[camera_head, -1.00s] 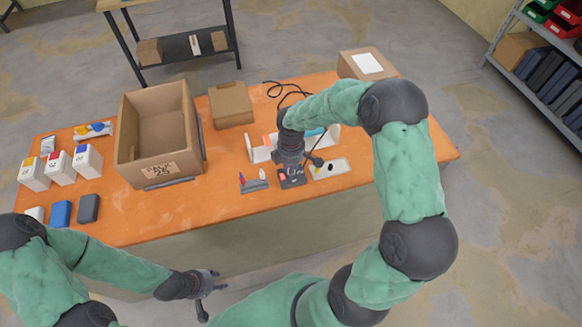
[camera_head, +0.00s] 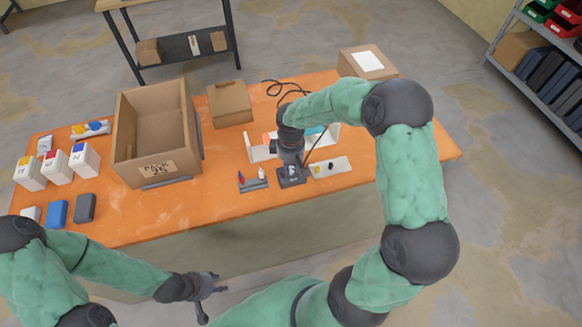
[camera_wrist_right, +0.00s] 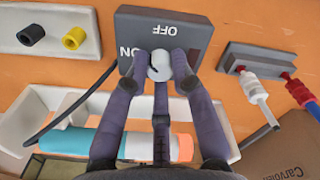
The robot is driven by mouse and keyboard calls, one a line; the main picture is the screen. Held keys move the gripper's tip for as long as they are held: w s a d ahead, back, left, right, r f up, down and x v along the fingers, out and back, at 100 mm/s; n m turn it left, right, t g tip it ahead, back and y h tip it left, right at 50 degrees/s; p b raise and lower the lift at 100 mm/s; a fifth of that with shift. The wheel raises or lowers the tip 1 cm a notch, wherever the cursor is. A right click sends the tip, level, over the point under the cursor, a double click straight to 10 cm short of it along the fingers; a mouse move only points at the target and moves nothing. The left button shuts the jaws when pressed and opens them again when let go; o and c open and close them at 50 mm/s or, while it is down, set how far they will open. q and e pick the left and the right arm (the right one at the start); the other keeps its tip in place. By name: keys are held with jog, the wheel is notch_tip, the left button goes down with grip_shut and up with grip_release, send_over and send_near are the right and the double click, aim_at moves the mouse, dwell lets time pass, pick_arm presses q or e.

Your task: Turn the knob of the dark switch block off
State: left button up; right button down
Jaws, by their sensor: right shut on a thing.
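The dark switch block (camera_head: 293,183) is on the orange table, right of the table's middle. In the right wrist view the block (camera_wrist_right: 205,20) shows an upside-down OFF label at its upper middle and an ON label at its left. Its light grey knob (camera_wrist_right: 160,71) sits between the fingers of my right gripper (camera_wrist_right: 160,60), which is shut on it; the fingers partly cover it. I cannot tell the knob's exact setting. In the head view my right gripper (camera_head: 292,167) is down on the block. My left gripper (camera_head: 212,284) is open and empty before the table's front edge.
Beside the block are a plug holder (camera_head: 253,186) with red and white plugs and a pale plate (camera_head: 341,168) with yellow and black sockets. A white rack (camera_head: 262,153) stands behind, near a black cable. A large open carton (camera_head: 128,170) stands at left.

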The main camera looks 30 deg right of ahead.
aim_at(291, 168)
jog(key=m+b, duration=0.1)
jog(key=m, duration=0.4)
jog(key=shift+m+b, duration=0.3)
jog(key=m+b, duration=0.1)
jog(key=m, duration=0.3)
jog(key=shift+m, duration=0.3)
jog(key=c, duration=1.1)
grip_release()
jog(key=shift+w, duration=0.1)
jog(key=shift+o, duration=0.2)
notch_tip(291, 168, up, 12)
